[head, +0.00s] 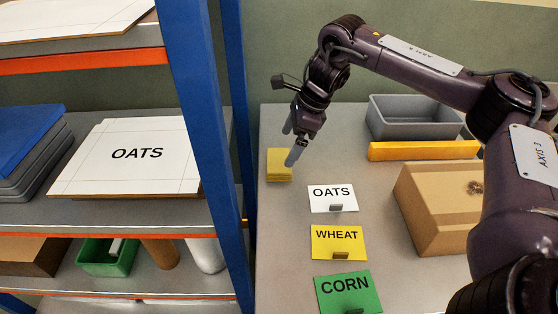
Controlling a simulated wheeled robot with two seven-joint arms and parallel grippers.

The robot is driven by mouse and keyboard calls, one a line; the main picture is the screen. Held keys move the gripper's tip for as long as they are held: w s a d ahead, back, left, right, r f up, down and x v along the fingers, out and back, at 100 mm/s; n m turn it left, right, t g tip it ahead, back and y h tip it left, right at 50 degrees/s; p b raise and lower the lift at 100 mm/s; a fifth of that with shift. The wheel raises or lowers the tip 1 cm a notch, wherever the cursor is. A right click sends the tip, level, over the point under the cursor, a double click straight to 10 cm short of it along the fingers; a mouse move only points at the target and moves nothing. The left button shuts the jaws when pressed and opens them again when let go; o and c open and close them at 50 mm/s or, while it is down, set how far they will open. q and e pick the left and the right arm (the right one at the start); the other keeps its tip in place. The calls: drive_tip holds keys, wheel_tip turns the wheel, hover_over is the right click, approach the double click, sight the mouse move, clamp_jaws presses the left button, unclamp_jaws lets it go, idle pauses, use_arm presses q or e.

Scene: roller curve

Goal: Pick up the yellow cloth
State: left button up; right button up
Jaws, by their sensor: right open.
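The yellow cloth (278,166) is a small folded square lying on the grey table (297,244), near its left edge towards the back. My right gripper (289,146) points down over the cloth from behind and right. Its fingers are open, and one fingertip overlaps the cloth's right side in the picture. I cannot tell whether the finger touches it. My left gripper is not in view.
A grey bin (414,131), a yellow-orange bar (424,151) and a cardboard box (437,222) are to the right. A blue shelf post (205,140) rises at left.

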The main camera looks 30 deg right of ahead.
sight(279, 159)
drive_tip(key=shift+a+f, duration=0.2)
drive_tip(key=shift+f, duration=0.2)
drive_tip(key=x, duration=0.2)
drive_tip(key=p+x, duration=0.1)
drive_tip(key=x, duration=0.1)
drive_tip(key=shift+w+f, duration=0.25)
drive_tip(key=shift+f, duration=0.15)
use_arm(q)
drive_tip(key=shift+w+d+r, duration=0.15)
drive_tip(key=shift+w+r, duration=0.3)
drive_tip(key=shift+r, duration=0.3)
use_arm(e)
drive_tip(key=c, duration=0.7)
